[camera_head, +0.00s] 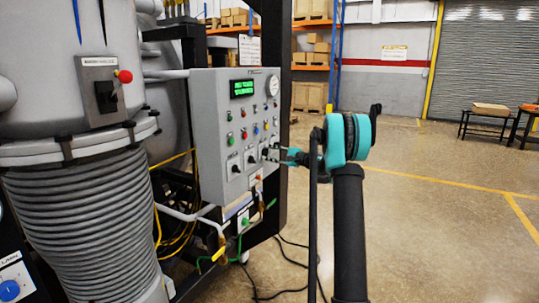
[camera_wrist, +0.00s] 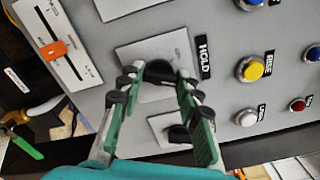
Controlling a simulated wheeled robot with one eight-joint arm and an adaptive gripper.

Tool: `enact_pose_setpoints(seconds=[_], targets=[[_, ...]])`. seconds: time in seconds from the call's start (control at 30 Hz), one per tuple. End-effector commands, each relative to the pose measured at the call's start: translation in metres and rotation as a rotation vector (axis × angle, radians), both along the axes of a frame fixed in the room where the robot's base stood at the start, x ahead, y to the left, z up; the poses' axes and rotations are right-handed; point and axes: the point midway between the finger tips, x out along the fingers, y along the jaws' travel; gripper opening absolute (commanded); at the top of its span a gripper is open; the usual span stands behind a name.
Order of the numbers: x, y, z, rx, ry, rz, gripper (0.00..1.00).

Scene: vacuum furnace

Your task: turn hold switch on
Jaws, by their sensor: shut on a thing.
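The hold switch (camera_wrist: 160,70) is a dark knob on a light plate of the grey control panel (camera_head: 215,115). The black HOLD label (camera_wrist: 203,57) is beside it in the wrist view. My gripper (camera_wrist: 157,82) has its green, black-tipped fingers on either side of the knob and is shut on it. The fingers cover part of the knob, so its exact angle is hard to tell. In the head view my gripper (camera_head: 270,154) reaches the panel's lower right part from the right and hides the switch there.
A yellow button (camera_wrist: 252,68) and a white button (camera_wrist: 247,117) sit close by. An orange slider (camera_wrist: 53,50) is at the left in the wrist view. The panel has a green display (camera_head: 242,89). A ribbed grey column (camera_head: 80,220) stands left; the floor at right is mostly open.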

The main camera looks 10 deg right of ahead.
Motion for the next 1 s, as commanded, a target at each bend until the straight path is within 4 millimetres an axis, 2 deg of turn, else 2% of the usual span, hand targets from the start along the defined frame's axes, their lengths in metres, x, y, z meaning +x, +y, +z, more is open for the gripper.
enact_pose_setpoints(seconds=[0.57,0.6,0.7,0.77,1.0], targets=[[-0.0001,-0.0009,-0.0008,0.021,0.032,-0.001,0.05],[-0.0001,-0.0009,-0.0008,0.021,0.032,-0.001,0.35],[0.0000,-0.0009,-0.0007,0.021,0.032,-0.001,0.47],[-0.0001,-0.0007,-0.0006,0.021,0.031,0.000,0.55],[0.0000,-0.0003,-0.0003,0.021,0.030,-0.001,0.55]])
